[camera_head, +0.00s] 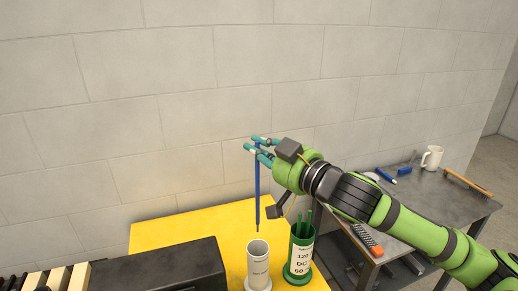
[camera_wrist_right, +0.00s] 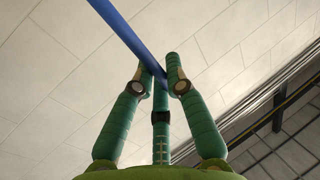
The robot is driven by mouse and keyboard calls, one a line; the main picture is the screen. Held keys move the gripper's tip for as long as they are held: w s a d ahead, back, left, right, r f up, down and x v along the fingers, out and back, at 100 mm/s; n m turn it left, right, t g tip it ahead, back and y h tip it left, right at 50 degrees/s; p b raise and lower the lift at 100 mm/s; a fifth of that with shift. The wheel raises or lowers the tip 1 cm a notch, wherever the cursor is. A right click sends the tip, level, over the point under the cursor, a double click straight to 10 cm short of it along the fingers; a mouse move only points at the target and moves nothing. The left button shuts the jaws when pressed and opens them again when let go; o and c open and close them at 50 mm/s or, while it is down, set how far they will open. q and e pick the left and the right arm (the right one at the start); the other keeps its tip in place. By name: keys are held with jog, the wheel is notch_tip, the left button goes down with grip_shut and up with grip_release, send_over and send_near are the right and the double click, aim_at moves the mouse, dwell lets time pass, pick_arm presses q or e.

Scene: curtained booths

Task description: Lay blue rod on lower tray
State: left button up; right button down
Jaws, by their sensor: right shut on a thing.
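My right gripper (camera_head: 258,146) is shut on the blue rod (camera_head: 257,195) near its top end. The rod hangs upright in front of the wall, its lower tip just above the mouth of the grey-white cylinder in the head view. In the right wrist view, the fingers (camera_wrist_right: 160,78) close around the rod (camera_wrist_right: 125,35), which slants up to the left. A lower shelf (camera_head: 345,262) shows partly under the grey bench at right; I cannot tell for sure whether it is the lower tray. My left gripper is not in view.
A grey-white cylinder (camera_head: 258,270) and a green cylinder with green rods (camera_head: 299,262) stand on the yellow table (camera_head: 180,232). A black box (camera_head: 165,268) stands to the left. The grey bench (camera_head: 440,195) bears a white mug (camera_head: 432,158), blue items and a wooden-handled tool.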

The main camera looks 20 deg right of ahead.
notch_tip(320, 180, up, 3)
jog(key=shift+f+p, duration=0.15)
jog(key=shift+p, duration=0.55)
jog(key=shift+r+b, duration=0.35)
jog(key=shift+r, duration=2.15)
jog(key=shift+f, duration=0.1)
